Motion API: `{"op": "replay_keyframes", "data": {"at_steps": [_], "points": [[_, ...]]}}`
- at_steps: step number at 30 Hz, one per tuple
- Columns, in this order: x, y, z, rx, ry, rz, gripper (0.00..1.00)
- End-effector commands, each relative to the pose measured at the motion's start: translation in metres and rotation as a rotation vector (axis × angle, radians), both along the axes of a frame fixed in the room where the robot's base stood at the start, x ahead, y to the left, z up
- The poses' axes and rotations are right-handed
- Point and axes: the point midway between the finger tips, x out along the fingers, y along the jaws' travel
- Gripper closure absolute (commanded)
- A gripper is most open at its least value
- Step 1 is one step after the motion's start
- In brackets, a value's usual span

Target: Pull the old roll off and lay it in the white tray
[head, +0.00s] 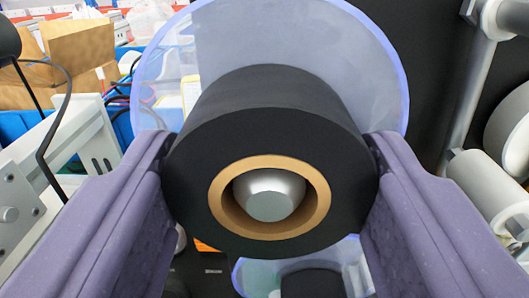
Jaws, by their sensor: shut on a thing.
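The old roll (276,130) is a black roll with a tan cardboard core, in the middle of the head view with its end facing me. My gripper (268,175) is shut on the roll, one purple finger on each side of it. A silver rounded spindle end (270,196) shows inside the core. A translucent blue disc (370,60) stands behind the roll. I cannot tell whether the roll touches it. No white tray can be clearly made out.
White rollers (485,185) and a metal bar (470,90) are close on the right. A grey-white machine frame (60,145) is on the left. Cardboard boxes (80,50) and bins lie behind. Another translucent blue disc (255,278) with a black part shows below.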

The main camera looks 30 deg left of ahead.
Motion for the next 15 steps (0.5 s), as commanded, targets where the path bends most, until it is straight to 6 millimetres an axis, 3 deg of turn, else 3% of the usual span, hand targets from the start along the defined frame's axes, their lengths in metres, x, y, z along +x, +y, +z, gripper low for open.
{"op": "replay_keyframes", "data": {"at_steps": [15], "points": [[-0.019,-0.012,-0.001,-0.001,0.001,0.0,0.64]]}}
